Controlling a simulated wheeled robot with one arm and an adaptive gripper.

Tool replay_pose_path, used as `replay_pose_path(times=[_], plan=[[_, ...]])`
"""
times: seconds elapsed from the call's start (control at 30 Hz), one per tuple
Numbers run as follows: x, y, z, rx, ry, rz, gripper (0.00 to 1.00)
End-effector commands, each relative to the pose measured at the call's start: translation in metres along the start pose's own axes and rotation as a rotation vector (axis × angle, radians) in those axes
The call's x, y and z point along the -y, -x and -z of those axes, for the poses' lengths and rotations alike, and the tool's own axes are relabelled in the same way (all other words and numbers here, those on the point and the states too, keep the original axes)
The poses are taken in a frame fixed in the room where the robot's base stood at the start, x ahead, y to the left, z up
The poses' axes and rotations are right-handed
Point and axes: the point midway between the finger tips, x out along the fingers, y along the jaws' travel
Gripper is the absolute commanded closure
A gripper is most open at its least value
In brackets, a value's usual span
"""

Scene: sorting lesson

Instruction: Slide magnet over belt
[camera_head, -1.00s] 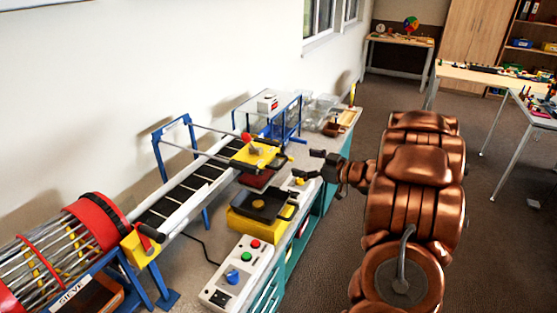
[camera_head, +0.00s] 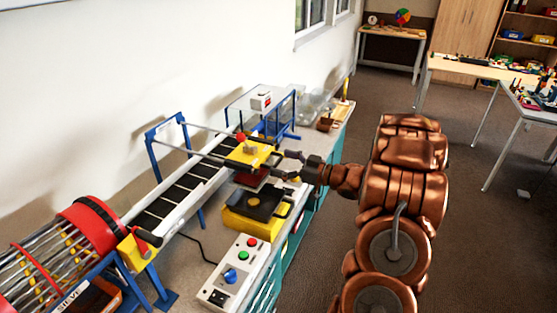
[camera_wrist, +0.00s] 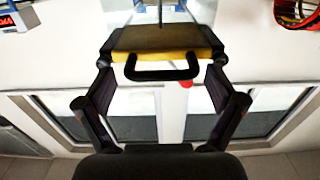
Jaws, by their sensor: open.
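The magnet is a yellow block (camera_head: 252,154) with a black handle on its near side. My gripper (camera_head: 287,165) is open at the handle side of the magnet. In the wrist view its fingers (camera_wrist: 160,80) stand left and right of the handle, with a gap on each side.
A sieve drum with red rings (camera_head: 88,228) stands at the belt's near end. A yellow box with a black tray (camera_head: 245,225) and a control box with buttons (camera_head: 232,270) sit on the bench in front. A glass-topped blue stand (camera_head: 265,100) is behind. Floor to the right is open.

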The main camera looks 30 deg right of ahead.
Motion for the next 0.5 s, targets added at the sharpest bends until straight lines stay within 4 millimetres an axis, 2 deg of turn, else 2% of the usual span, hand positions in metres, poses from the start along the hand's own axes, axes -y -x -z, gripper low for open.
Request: replay_pose_path(times=[0.17, 0.5], plan=[[0.0002, -0.0103, -0.0005, 0.002, -0.001, 0.0, 0.06], [0.0, -0.012, -0.0007, 0.002, 0.0, -0.001, 0.06]])
